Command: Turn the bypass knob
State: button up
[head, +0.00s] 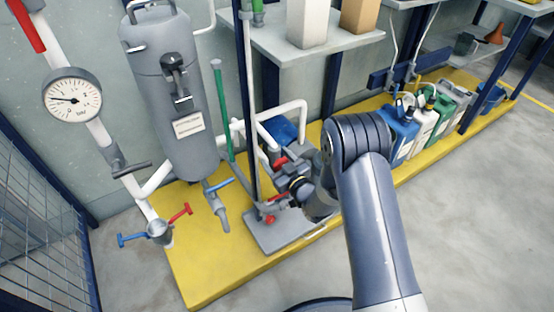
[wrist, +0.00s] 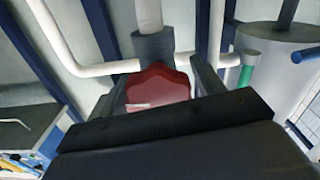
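A red lobed knob (wrist: 158,85) with a pale mark on its face sits under a grey collar on a white pipe in the wrist view. I take it for the bypass knob; it seems to be the upper red knob (head: 280,162) in the head view. My gripper (wrist: 160,92) reaches to the knob, with one dark finger at each side of it. The fingers are apart, but I cannot tell whether they press on the knob. The dark gripper body hides the knob's lower part. In the head view my arm hides much of the gripper.
A second red knob (head: 270,219) is lower by the dark post. A grey tank (head: 174,95), a pressure gauge (head: 72,95) and blue-handled and red-handled valves stand left. Jerrycans (head: 402,130) stand right on the yellow platform (head: 195,270). The grey floor in front is clear.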

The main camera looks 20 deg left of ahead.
jog(key=c, duration=0.7)
jog(key=shift+f+m+b, duration=0.1)
jog(key=shift+m+b, duration=0.5)
jog(key=shift+m, duration=0.3)
jog(key=shift+c, duration=0.2)
jog(key=shift+m, duration=0.7)
jog(key=o, duration=1)
jog(key=shift+d, duration=0.1)
jog(key=p+v, duration=0.2)
jog(key=v, duration=0.8)
jog(key=shift+s+d, duration=0.2)
jog(key=shift+d, duration=0.05)
